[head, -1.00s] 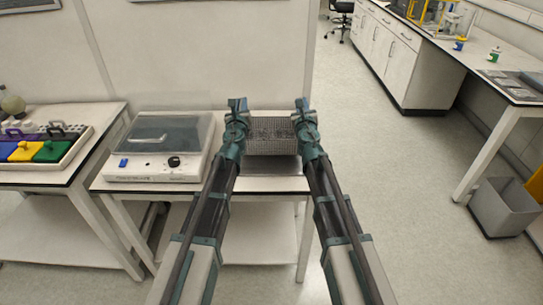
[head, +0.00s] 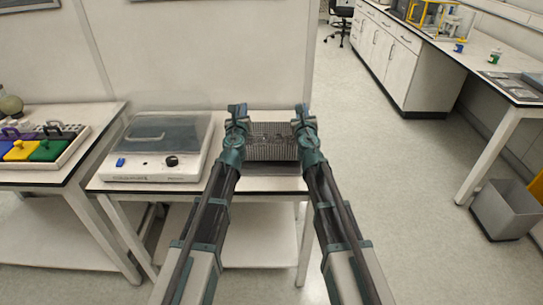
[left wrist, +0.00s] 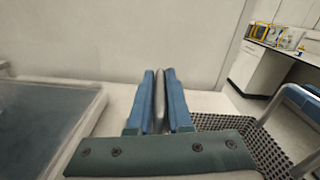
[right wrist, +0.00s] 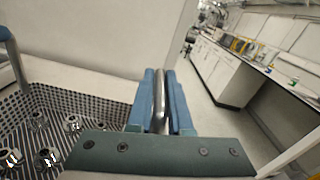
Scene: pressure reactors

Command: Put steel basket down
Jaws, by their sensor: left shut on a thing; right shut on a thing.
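The steel basket (head: 272,153) is a perforated metal box held between my two grippers over the right part of the white table. It looks level. My left gripper (head: 237,110) is shut on the basket's left handle, a grey bar (left wrist: 159,100) between its fingers in the left wrist view. My right gripper (head: 304,111) is shut on the right handle (right wrist: 159,98). Several shiny metal parts (right wrist: 73,124) lie in the basket. A grey flat area (head: 270,169) shows just below the basket's front; whether the basket touches anything beneath is hidden.
A white device with a dark clear lid (head: 158,145) stands left of the basket on the same table (head: 225,187). A left table holds a tray with coloured blocks (head: 45,150). A wall stands behind. Open floor (head: 390,180) lies to the right, with a grey bin (head: 505,210).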

